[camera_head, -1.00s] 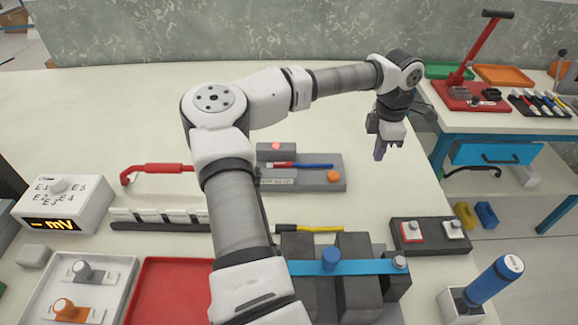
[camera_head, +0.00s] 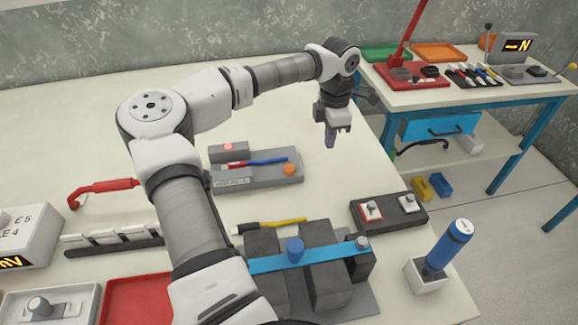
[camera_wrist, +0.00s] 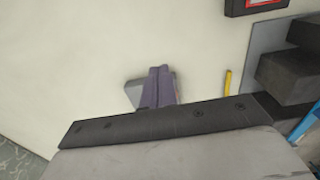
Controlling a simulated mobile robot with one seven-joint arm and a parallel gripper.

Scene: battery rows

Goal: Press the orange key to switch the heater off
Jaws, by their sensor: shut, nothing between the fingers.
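The orange key (camera_head: 290,169) sits at the right end of a grey unit (camera_head: 262,180) on the light table in the head view. A glowing red lamp (camera_head: 228,146) shows on the raised block at its back left, and a lettered label is on its front. A blue-handled tool with a red part lies across the unit. My gripper (camera_head: 331,142) is above the table, up and to the right of the orange key in the picture, apart from it. Its purple fingers (camera_wrist: 158,87) are together and empty, pointing down. A grey thing is partly hidden behind them in the wrist view.
A yellow-handled tool (camera_head: 270,226) and dark blocks under a blue bar (camera_head: 325,255) lie in front of the unit. A dark box with two switches (camera_head: 388,212) stands at the right. The table behind the unit is clear.

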